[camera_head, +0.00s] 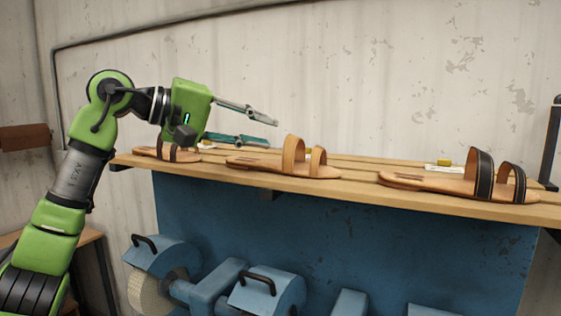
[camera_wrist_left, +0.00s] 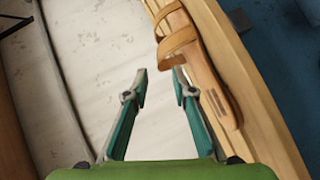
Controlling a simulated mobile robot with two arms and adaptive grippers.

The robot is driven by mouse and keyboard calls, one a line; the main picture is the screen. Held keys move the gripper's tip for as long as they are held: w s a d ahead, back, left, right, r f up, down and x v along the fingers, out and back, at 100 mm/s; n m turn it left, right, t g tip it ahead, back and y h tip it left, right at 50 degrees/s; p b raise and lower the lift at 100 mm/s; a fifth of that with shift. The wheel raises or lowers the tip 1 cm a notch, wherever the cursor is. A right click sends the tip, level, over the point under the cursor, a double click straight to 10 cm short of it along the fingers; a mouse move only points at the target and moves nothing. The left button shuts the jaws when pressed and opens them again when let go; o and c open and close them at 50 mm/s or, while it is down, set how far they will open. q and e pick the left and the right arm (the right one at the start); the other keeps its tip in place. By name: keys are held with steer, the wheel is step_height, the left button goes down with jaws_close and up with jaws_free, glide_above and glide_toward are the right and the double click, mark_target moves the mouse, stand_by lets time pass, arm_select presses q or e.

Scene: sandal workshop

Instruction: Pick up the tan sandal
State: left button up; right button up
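The tan sandal (camera_head: 265,163) lies on the wooden shelf, with two tan strap loops standing up at its right end. It also shows in the left wrist view (camera_wrist_left: 215,88), to the right of and beyond the fingertips. My left gripper (camera_head: 271,134) is open and empty, up and to the left of the strap loops in the head view, apart from the sandal. In the wrist view the open fingers (camera_wrist_left: 159,72) have the pale wall between them, and the right fingertip appears close to the sandal's edge. My right gripper is not in view.
The slatted shelf (camera_head: 345,190) also holds a dark-strapped sandal (camera_head: 148,151) at the left, partly behind my arm, and a black-strapped sandal (camera_head: 430,183) at the right. The wall (camera_head: 400,80) stands close behind. Blue machines (camera_head: 265,290) are below.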

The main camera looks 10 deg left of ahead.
mark_target(287, 136)
arm_select(q)
steer(key=shift+w+d, duration=0.25)
steer(key=shift+d, duration=0.1)
steer(key=p+x, duration=0.2)
steer(key=x, duration=0.2)
steer(key=shift+w+d+f, duration=0.15)
steer(key=shift+w+d, duration=0.05)
steer(key=shift+w, duration=0.05)
steer(key=shift+s+a, duration=0.15)
jaws_close()
